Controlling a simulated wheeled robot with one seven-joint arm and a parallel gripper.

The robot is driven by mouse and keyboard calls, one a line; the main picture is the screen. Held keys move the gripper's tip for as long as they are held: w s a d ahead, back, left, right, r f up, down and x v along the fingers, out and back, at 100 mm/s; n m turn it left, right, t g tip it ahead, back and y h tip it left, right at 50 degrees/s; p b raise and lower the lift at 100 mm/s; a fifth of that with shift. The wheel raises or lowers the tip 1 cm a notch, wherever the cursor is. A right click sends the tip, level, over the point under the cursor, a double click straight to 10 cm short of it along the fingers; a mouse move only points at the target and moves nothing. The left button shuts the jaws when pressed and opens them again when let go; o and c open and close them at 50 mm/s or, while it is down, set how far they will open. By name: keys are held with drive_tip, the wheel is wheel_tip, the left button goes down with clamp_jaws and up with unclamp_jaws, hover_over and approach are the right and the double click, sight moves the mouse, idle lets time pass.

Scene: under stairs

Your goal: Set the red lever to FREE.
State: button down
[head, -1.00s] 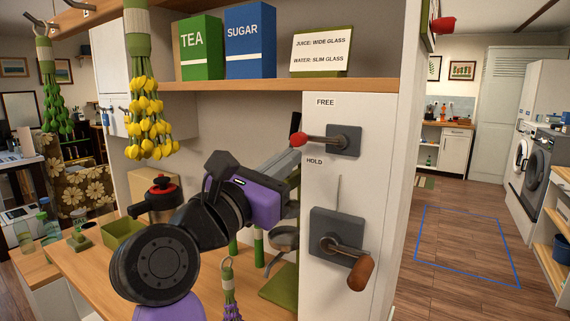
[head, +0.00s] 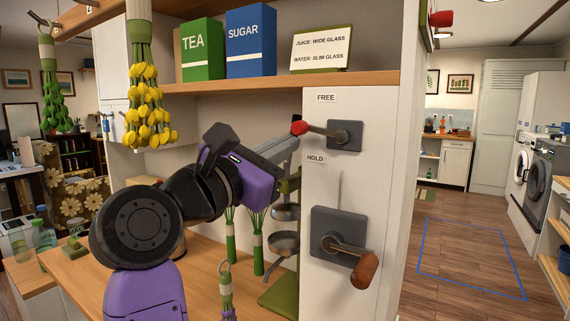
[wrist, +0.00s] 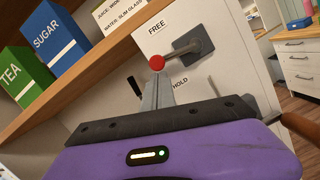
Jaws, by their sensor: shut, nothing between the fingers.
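The red lever has a round red knob (head: 299,128) on a metal rod that runs left from a dark plate (head: 345,135) on the white panel. The rod lies near horizontal, its knob end slightly raised. The FREE label (head: 326,98) is above it and the HOLD label (head: 315,159) below. My gripper (head: 292,138) is shut and empty, its fingertips just under the knob. In the wrist view the shut fingers (wrist: 159,88) point up at the knob (wrist: 157,62). They seem to touch it, but contact is hard to confirm.
A second plate with a brown-handled crank (head: 364,268) is lower on the panel. A shelf (head: 270,87) with tea and sugar boxes is above my arm. Yellow hanging flowers (head: 147,105) are at left. Open floor with a blue outline (head: 470,255) lies right.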

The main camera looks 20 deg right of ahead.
wheel_tip(320, 180, up, 7)
drive_tip(key=s+d+m+g+b, duration=0.1)
drive_tip(key=s+m+g+b, duration=0.1)
drive_tip(key=m+b, duration=0.4)
drive_tip(key=shift+d+r+m, duration=0.15)
drive_tip(key=shift+m, duration=0.65)
drive_tip(key=shift+d+r, duration=0.1)
drive_tip(key=shift+r, duration=0.05)
drive_tip(key=b+v, duration=0.1)
drive_tip(key=v, duration=0.7)
drive_tip(key=shift+w, duration=0.15)
idle(0.3)
